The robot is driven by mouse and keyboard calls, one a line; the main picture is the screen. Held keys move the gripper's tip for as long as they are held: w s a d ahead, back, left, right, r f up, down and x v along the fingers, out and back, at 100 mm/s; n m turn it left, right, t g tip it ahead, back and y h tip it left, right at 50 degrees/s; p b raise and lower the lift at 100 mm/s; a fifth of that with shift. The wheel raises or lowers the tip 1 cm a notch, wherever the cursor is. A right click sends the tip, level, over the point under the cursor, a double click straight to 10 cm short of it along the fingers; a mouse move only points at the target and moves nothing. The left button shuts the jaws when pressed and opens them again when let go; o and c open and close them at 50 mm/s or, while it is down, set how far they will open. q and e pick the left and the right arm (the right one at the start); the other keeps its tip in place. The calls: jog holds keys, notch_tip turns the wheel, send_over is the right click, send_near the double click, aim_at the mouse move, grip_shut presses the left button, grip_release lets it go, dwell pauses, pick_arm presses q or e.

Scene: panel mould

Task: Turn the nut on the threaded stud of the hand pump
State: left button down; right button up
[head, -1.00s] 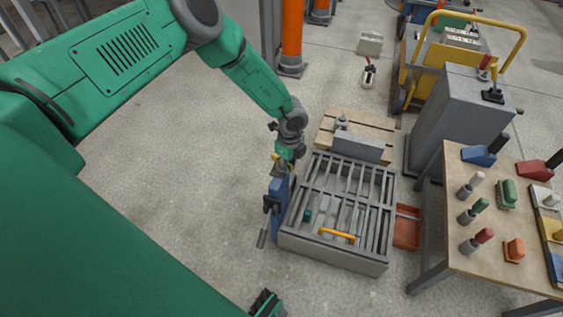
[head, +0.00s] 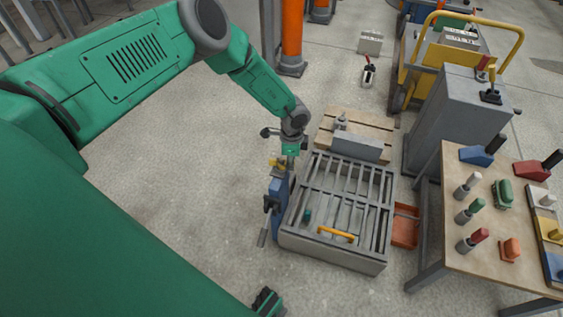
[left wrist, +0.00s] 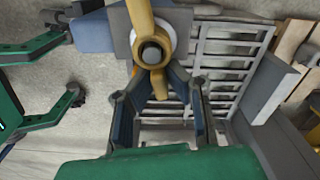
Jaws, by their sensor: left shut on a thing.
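The blue hand pump (head: 277,190) stands at the left side of a grey slatted box in the head view. Its yellow winged nut (head: 277,162) is at the top, and shows large in the left wrist view (left wrist: 142,20), around the grey stud end (left wrist: 151,54). One wing points up and the other down toward my fingers. My left gripper (head: 285,160) is shut on the nut's lower wing, with its dark fingers on either side. My right gripper (left wrist: 68,58) is open and empty at the left of the wrist view; only part of it shows at the head view's bottom edge.
The slatted grey box (head: 330,257) with an orange handle (head: 337,233) stands right of the pump. The floor left of the pump is clear.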

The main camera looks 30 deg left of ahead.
pick_arm(q)
jog(key=c, duration=1.5)
grip_release()
jog(key=shift+f, duration=0.1)
jog(key=shift+r, duration=0.25)
notch_tip(320, 180, up, 11)
jog(key=shift+r, duration=0.15)
